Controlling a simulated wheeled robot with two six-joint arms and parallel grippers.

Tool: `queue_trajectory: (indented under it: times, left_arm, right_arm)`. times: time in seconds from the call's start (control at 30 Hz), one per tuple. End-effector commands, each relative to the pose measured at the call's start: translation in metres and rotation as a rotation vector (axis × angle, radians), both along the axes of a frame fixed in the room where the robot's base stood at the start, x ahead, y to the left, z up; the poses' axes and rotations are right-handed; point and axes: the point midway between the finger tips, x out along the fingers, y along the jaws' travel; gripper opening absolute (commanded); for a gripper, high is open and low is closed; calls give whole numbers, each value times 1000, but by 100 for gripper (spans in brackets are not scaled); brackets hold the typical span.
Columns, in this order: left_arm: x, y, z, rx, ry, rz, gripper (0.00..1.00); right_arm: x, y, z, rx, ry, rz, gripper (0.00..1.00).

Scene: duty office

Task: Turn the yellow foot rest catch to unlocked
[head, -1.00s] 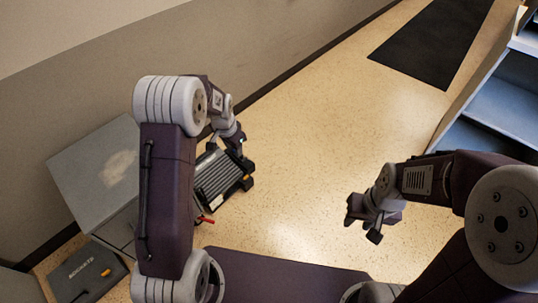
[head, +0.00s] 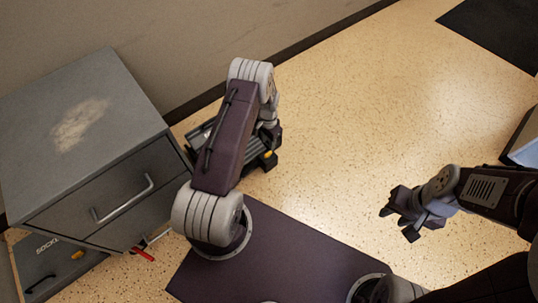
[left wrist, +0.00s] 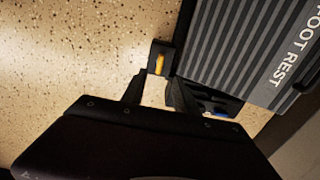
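The foot rest (left wrist: 245,50), grey and ridged with a black frame, fills the upper right of the left wrist view. Its yellow catch (left wrist: 160,63) sits in a black housing at the corner. My left gripper (left wrist: 155,82) is open, its two dark fingers pointing at the catch with no visible grip on it; I cannot tell whether they touch the housing. In the head view the foot rest (head: 258,164) is largely hidden behind my left arm, with a yellow spot at its right side. My right gripper (head: 398,219) is open and empty above bare floor.
A grey drawer cabinet (head: 140,125) stands left of the foot rest. A dark case marked SOCKETS (head: 55,262) and a red-handled item (head: 143,254) lie near it. A dark mat (head: 500,32) is at the upper right.

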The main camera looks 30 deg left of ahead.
Motion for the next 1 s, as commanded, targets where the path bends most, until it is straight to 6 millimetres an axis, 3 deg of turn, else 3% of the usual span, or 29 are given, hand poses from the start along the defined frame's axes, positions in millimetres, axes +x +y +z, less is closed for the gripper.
queue_trajectory:
  times: [0.17,0.53,0.83,0.97,1.0]
  left_arm:
    - [0,0,-13,0,0,0,36]
    - [0,0,-87,0,0,-1,36]
    - [1,0,-89,1,-1,-1,36]
    - [0,0,-89,1,-1,-1,0]
    - [0,0,-89,1,-1,-1,0]
  right_arm:
    - [0,0,-10,0,-1,0,36]
    - [0,0,-66,0,0,0,36]
    - [0,0,-66,0,0,0,36]
    - [0,0,-66,0,0,0,36]
    - [0,0,-66,0,0,0,36]
